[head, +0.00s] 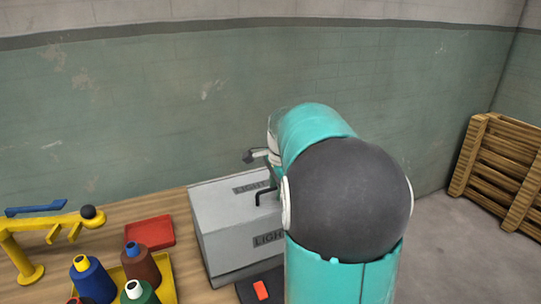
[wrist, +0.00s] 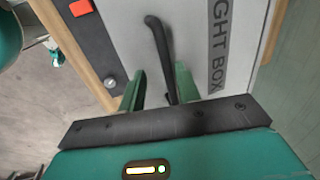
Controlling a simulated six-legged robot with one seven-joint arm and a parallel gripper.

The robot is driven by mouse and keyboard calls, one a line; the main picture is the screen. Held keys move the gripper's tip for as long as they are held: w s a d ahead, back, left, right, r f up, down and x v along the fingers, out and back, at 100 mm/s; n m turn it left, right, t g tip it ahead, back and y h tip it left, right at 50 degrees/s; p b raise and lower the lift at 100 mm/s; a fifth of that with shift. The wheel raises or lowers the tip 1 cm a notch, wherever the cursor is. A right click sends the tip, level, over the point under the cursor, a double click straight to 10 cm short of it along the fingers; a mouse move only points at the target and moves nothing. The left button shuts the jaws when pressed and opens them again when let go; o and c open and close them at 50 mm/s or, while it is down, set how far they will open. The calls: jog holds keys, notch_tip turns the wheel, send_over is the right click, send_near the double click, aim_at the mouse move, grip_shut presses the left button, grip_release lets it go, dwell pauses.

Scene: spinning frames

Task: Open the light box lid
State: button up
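The light box (head: 238,226) is a grey box with "LIGHT" lettering, standing on the wooden table, its lid (head: 226,193) lying closed as far as I can see. A black bent handle (head: 263,193) sits on it. In the wrist view the black handle (wrist: 160,50) stands out from the pale lid (wrist: 188,35), which carries "LIGHT BOX" lettering. My gripper (wrist: 159,85) is open, with its two green fingers on either side of the handle's near end. I cannot tell whether either finger touches it. In the head view my arm hides the gripper and the box's right side.
A red switch (head: 261,290) on a dark panel lies before the box. To the left are a red tray (head: 150,232), a yellow tray (head: 166,280) with thread cones, and a yellow stand (head: 25,255). A wooden crate (head: 500,170) stands at the far right.

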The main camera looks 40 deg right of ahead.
jog(key=s+a+r+n, duration=0.1)
jog(key=a+r, duration=0.1)
jog(key=r, duration=0.4)
jog(key=s+a+r+n, duration=0.1)
jog(key=a+r, duration=0.1)
jog(key=r, duration=0.5)
jog(key=shift+s+a, duration=0.2)
jog(key=shift+a, duration=0.15)
